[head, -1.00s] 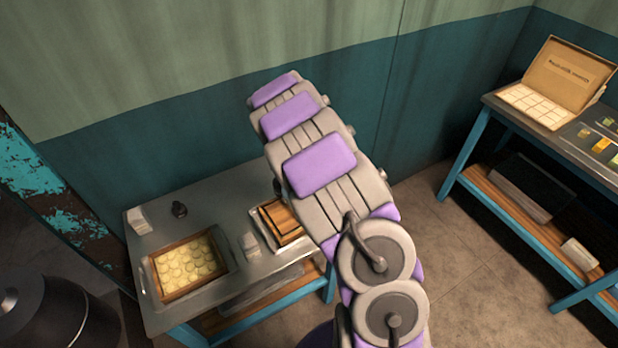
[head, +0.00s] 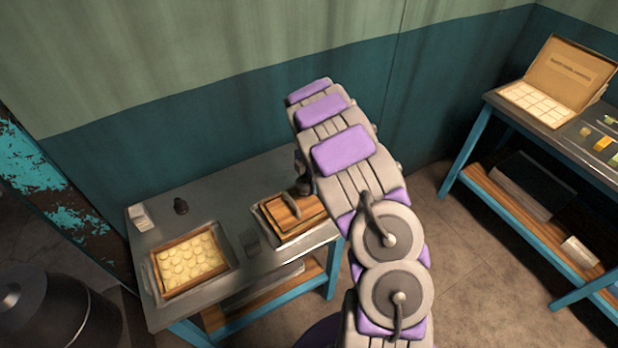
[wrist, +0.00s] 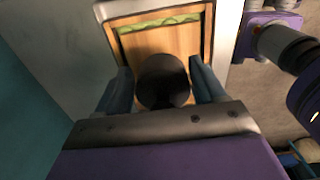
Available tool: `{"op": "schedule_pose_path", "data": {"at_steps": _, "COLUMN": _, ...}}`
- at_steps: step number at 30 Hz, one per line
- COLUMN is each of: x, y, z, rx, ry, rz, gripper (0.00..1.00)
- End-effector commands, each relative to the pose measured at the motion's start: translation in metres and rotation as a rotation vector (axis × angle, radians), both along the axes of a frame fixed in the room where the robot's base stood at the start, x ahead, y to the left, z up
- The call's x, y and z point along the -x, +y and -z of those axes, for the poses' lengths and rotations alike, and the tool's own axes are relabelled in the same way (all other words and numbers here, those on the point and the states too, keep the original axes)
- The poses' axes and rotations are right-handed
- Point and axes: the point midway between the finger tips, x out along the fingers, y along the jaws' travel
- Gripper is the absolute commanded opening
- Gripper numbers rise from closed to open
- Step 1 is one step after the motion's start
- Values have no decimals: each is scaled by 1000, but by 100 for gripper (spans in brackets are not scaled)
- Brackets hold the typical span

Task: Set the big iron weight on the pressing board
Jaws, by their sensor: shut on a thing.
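The big iron weight (wrist: 163,82) is a dark, round-topped piece between the two fingers of my gripper (wrist: 159,70) in the wrist view. My gripper is shut on it. In the head view the dark weight (head: 304,187) shows at the end of my arm, by the back right part of the pressing board. The wooden pressing board (head: 283,217) lies in a light tray on the steel table; in the wrist view the board (wrist: 180,42) lies beneath the weight, with a green strip across its far part. I cannot tell whether the weight touches the board.
On the steel table (head: 222,195), a framed tray of pale round pieces (head: 188,262) sits at front left. A second table with an open box (head: 560,85) is at right.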

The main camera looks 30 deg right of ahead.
Motion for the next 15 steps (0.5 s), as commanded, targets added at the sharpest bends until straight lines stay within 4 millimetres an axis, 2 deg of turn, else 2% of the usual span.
{"op": "schedule_pose_path", "data": {"at_steps": 15, "x": 1, "y": 1, "z": 39, "rx": -2, "ry": 2, "rz": 1, "gripper": 0}}
